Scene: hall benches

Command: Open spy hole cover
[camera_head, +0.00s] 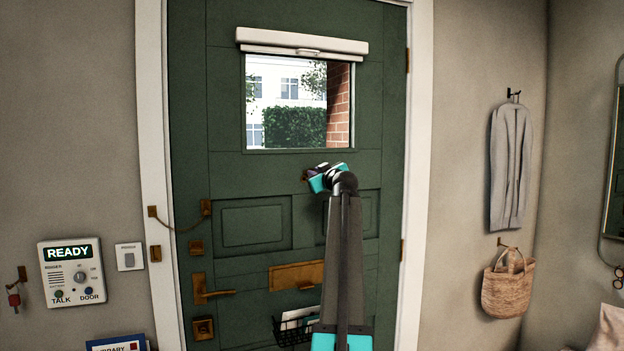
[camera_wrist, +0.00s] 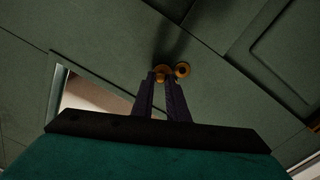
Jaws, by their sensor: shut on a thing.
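The green door (camera_head: 230,170) is shut, with its window above my gripper. My gripper (camera_head: 308,174) is at the door's middle, just below the window. In the wrist view, my gripper's purple fingers (camera_wrist: 160,82) are shut on a small brass piece, which I take as the spy hole cover (camera_wrist: 160,71). Right beside it on the door is a round brass fitting with a dark centre, seemingly the spy hole (camera_wrist: 182,69). The two brass parts lie side by side. In the head view my gripper mostly hides them.
A raised window blind (camera_head: 300,41) is above. The door also has a chain (camera_head: 180,228), a lever handle (camera_head: 212,291), a letter plate (camera_head: 296,275) and a wire basket (camera_head: 290,333). A door panel (camera_head: 70,274) is on the left wall. A coat (camera_head: 510,165) and bag (camera_head: 508,287) hang at right.

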